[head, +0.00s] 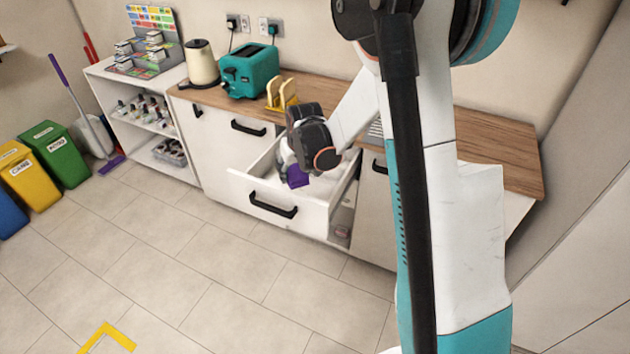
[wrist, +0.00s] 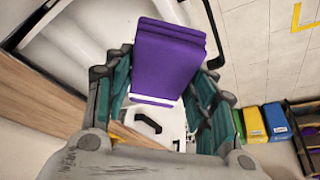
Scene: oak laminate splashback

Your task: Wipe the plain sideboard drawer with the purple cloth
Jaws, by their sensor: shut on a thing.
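The purple cloth (wrist: 168,62) is folded and held between the fingers of my gripper (wrist: 165,85) in the wrist view. In the head view the cloth (head: 297,177) shows as a small purple patch below my gripper (head: 292,168). The white sideboard drawer (head: 250,192) is pulled open and has a black handle (head: 273,205). My gripper is over the open drawer, with the cloth low at its inside. I cannot tell whether the cloth touches the drawer. My wrist hides part of the drawer's inside.
A teal toaster (head: 250,70), a cream kettle (head: 201,64) and a yellow rack (head: 281,95) stand on the wooden worktop (head: 490,140). White shelves (head: 150,105) stand at the left. Coloured bins (head: 53,153) are farther left. The tiled floor in front is mostly clear.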

